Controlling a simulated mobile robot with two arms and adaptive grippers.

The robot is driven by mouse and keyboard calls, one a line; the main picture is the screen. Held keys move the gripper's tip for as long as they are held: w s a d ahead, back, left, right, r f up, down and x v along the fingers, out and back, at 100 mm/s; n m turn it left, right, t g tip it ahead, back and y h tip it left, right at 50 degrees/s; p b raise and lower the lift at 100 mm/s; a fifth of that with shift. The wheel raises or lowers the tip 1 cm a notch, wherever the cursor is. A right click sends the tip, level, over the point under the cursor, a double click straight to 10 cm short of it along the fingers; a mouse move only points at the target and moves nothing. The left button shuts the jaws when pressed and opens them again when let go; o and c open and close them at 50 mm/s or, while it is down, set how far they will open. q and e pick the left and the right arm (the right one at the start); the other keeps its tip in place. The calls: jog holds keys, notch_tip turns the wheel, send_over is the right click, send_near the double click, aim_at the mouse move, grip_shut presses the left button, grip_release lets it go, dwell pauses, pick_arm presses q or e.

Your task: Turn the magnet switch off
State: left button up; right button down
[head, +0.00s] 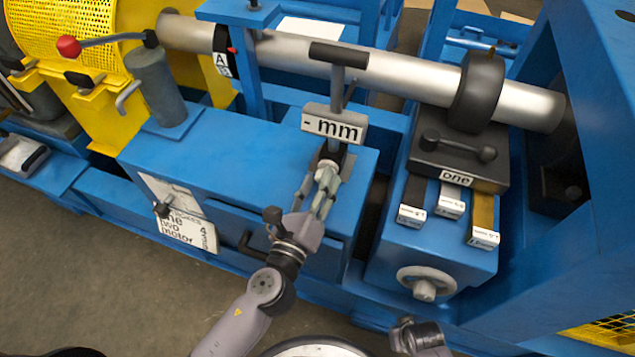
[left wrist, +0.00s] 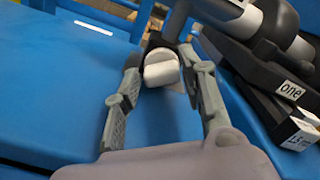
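The magnet switch, a pale round knob (left wrist: 161,70) on a dark base, shows in the left wrist view between my left gripper's fingertips (left wrist: 160,60). A narrow gap shows at the left finger; at the right finger I cannot tell whether it touches. In the head view my left gripper (head: 325,180) reaches up to the base below the gauge display marked "- mm" (head: 333,125), and its fingers largely hide the knob. The gauge's stand rises behind the display to a dark bar (head: 339,54). The switch's exact setting cannot be read.
A steel shaft (head: 390,72) with a black collar (head: 478,90) runs behind. To the right is a black block labelled "one" (head: 458,160) with labelled strips and a handwheel (head: 425,281). A grey post with a red-knobbed lever (head: 69,46) stands left. The blue housing top (head: 235,145) is mostly clear.

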pick_arm(q)
jog(key=shift+o, duration=1.4)
pick_arm(e)
jog(key=shift+s, duration=0.1)
